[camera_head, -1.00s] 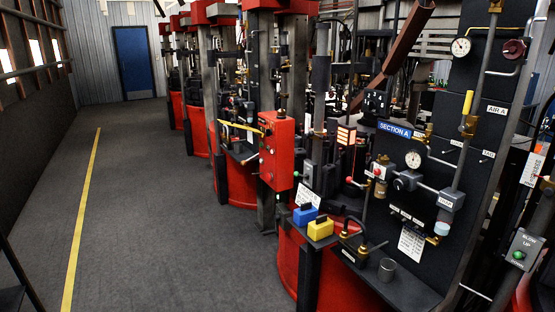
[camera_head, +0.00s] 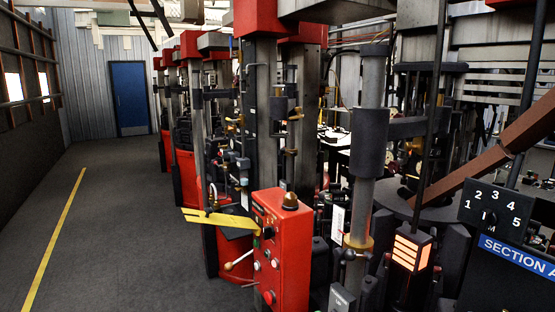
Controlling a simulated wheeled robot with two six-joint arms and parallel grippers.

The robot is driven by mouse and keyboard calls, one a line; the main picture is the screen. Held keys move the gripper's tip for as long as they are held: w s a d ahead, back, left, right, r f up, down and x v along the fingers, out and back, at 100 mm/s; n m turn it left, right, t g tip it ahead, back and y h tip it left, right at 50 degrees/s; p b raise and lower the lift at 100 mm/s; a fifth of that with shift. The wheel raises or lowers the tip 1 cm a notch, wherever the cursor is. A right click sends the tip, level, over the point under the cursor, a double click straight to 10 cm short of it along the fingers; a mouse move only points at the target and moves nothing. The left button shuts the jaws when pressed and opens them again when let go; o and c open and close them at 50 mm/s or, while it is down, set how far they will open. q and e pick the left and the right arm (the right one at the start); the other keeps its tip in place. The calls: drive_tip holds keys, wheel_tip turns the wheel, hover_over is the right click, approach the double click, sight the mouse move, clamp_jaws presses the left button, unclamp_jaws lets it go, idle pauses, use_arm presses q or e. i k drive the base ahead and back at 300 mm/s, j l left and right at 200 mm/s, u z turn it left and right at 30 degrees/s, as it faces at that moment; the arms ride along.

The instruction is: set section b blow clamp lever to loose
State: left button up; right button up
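I cannot make out any lever marked as the section B blow clamp lever. The sign that shows at the right edge reads "SECTION A" (camera_head: 520,256), cut off by the frame. A red control box (camera_head: 282,250) with several buttons and knobs stands at the lower middle. A thin lever with a pale ball end (camera_head: 230,267) sticks out at its left side; I cannot read a label for it. Neither of my grippers is in view.
A yellow flat arm (camera_head: 220,219) juts left from the red box. A dial numbered 1 to 5 (camera_head: 491,217) and a lit orange lamp (camera_head: 412,250) are at right. Red machines line the right side. The grey floor (camera_head: 120,230) at left is clear, reaching a blue door (camera_head: 130,98).

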sight(283, 150)
drive_tip(key=i+z, duration=0.1)
drive_tip(key=i, duration=0.2)
drive_tip(key=i+j+z, duration=0.15)
drive_tip(key=z, duration=0.25)
drive_tip(key=i+j+z, duration=0.1)
drive_tip(key=z, duration=0.25)
drive_tip(key=j+z, duration=0.4)
drive_tip(key=i+j+z, duration=0.1)
drive_tip(key=z, duration=0.3)
drive_tip(key=j+z, duration=0.15)
drive_tip(key=j, duration=0.9)
drive_tip(key=j+z, duration=0.15)
drive_tip(key=j, duration=0.9)
drive_tip(key=j+z, duration=0.2)
drive_tip(key=j, duration=0.85)
drive_tip(key=k, duration=0.05)
